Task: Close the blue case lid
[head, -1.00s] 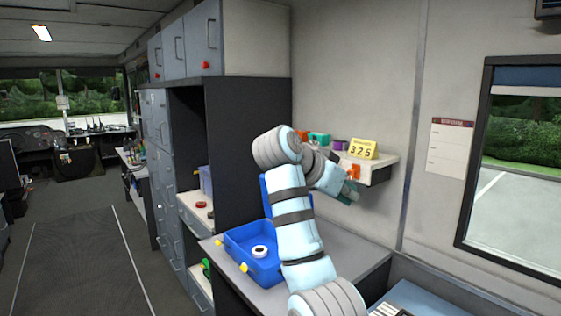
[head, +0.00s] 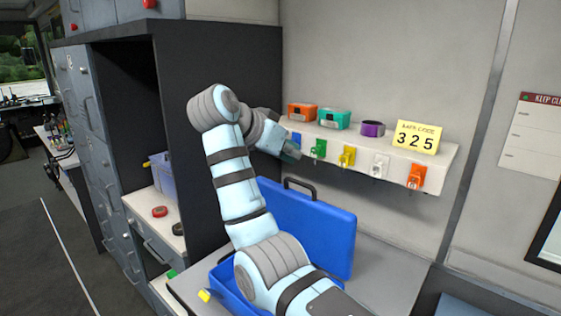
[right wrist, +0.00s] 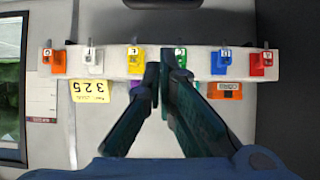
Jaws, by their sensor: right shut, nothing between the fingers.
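The blue case has its lid (head: 330,236) standing open and upright at the back, with a dark handle (head: 300,186) on its top edge. The case's base (head: 222,278) lies on the grey counter, mostly hidden behind my right arm. My right gripper (head: 291,151) is above and behind the lid in the picture, in front of the wall shelf's left part. In the right wrist view, its fingers (right wrist: 160,76) are together and empty, pointing at the shelf. My left gripper is out of view.
The wall shelf (head: 446,163) holds small boxes, a yellow 325 sign (head: 416,137) and coloured key tags along its front. A dark cabinet (head: 235,120) stands left of the counter. The counter (head: 385,275) right of the case is clear.

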